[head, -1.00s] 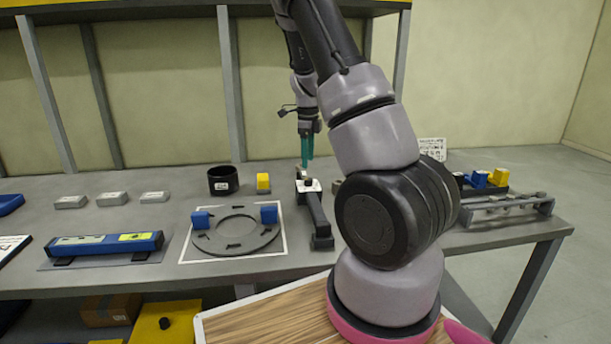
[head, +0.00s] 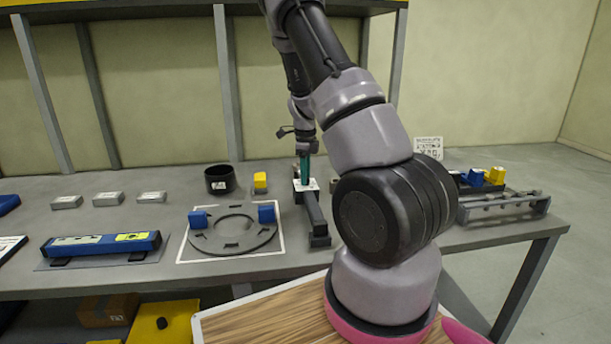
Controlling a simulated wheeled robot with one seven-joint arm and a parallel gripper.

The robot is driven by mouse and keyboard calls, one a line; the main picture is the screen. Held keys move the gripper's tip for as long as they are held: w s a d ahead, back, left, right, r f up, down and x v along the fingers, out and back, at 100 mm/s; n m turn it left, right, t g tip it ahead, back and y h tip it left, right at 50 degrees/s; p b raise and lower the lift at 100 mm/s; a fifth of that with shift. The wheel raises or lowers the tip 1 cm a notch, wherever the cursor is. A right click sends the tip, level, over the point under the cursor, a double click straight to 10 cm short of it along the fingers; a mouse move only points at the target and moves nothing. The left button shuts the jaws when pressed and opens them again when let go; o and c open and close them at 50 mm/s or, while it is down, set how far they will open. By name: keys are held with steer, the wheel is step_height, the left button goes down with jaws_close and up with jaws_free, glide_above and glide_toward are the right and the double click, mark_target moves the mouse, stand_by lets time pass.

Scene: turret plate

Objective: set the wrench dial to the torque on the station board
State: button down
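A long dark tool (head: 316,222), which looks like the wrench on its stand, lies on the bench with a white plate (head: 312,184) at its far end. A dial cannot be made out there. My gripper (head: 305,184) points down with its teal fingers at that plate. The fingers overlap in this view, so I cannot tell whether they are open, shut or touching the dial. A white printed board (head: 429,146), perhaps the station board, stands at the back right; its print is too small to read and my arm partly hides it.
A grey ring plate (head: 207,241) with two blue blocks lies left of the tool. A blue bar (head: 104,246) lies further left. A grey rack (head: 503,207) is at the right.

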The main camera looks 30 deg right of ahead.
steer(key=shift+n, duration=0.3)
steer(key=n, duration=1.1)
steer(key=shift+d+n, duration=0.1)
steer(key=shift+n, duration=0.2)
steer(key=n, duration=1.1)
steer(key=shift+w+n, duration=0.1)
steer(key=shift+n, duration=0.2)
steer(key=c, duration=0.5)
jaws_free()
